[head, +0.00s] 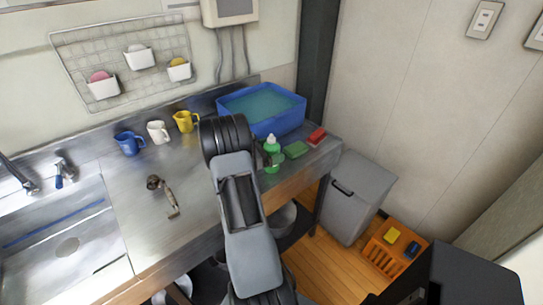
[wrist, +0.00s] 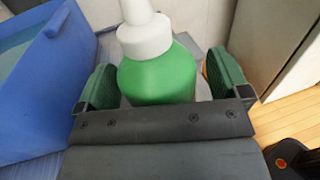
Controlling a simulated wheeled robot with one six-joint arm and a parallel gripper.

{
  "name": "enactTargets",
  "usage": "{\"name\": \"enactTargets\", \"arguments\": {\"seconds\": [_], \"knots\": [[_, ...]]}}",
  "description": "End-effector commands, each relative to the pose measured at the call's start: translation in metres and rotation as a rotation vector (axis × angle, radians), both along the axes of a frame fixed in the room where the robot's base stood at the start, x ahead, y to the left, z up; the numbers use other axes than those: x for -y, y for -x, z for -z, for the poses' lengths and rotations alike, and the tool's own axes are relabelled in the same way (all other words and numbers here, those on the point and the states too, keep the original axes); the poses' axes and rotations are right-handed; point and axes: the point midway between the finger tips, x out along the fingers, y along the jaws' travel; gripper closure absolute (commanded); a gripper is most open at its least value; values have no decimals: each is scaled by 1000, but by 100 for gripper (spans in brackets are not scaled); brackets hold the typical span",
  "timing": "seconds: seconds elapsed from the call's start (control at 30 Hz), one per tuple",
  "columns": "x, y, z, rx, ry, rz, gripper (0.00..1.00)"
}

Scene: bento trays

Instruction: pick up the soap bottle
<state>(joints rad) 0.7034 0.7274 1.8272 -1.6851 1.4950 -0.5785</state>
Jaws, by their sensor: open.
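The soap bottle (head: 271,155) is green with a white pump top and stands upright on the metal counter, near its front right part. In the wrist view the green bottle (wrist: 158,78) fills the middle, between the two green fingers of my gripper (wrist: 165,85). The fingers are open, one on each side, with a visible gap to the bottle on both sides. The lower part of the bottle is hidden behind the gripper's dark palm edge. In the head view my arm covers the counter left of the bottle and hides most of the gripper.
A blue basin (head: 249,119) of water stands behind the bottle. A green sponge (head: 296,149) and a red block (head: 317,137) lie to its right. A grey bin (head: 357,197) stands beyond the counter's right end.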

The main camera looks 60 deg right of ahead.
Motion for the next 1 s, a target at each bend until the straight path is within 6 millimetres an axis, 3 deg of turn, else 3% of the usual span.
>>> {"name": "enactTargets", "arguments": {"seconds": [0.23, 0.87, 1.0], "knots": [[0, 0, 0, 0, 0, -1, 8], [0, 0, 0, 0, 0, 0, 68], [0, 0, -1, 0, 1, 0, 69]]}}
